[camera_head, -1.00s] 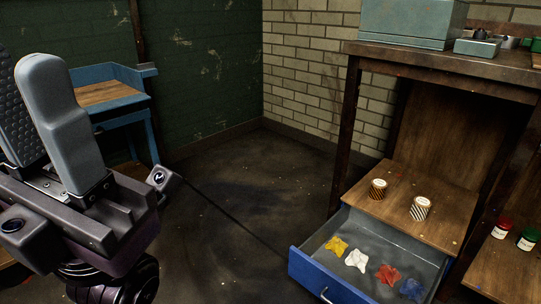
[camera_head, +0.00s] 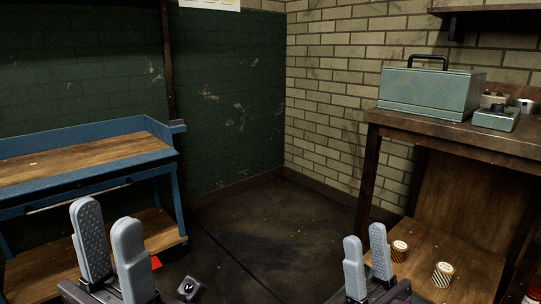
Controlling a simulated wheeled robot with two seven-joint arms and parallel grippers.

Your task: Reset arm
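My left gripper (camera_head: 106,222) is at the lower left, its two grey fingers pointing up and standing apart with nothing between them. It is in front of the blue workbench. My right gripper (camera_head: 364,236) is at the lower middle right, fingers up and apart, with nothing between them. It is in front of the wooden shelf. Most of both arms lies below the picture.
A blue workbench (camera_head: 80,165) stands at the left, with a small red thing (camera_head: 156,262) low beside it. At right, a table (camera_head: 460,133) bears a teal toolbox (camera_head: 428,92). Two striped cups (camera_head: 399,253) (camera_head: 442,275) stand on the wooden shelf (camera_head: 425,242). Floor between is clear.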

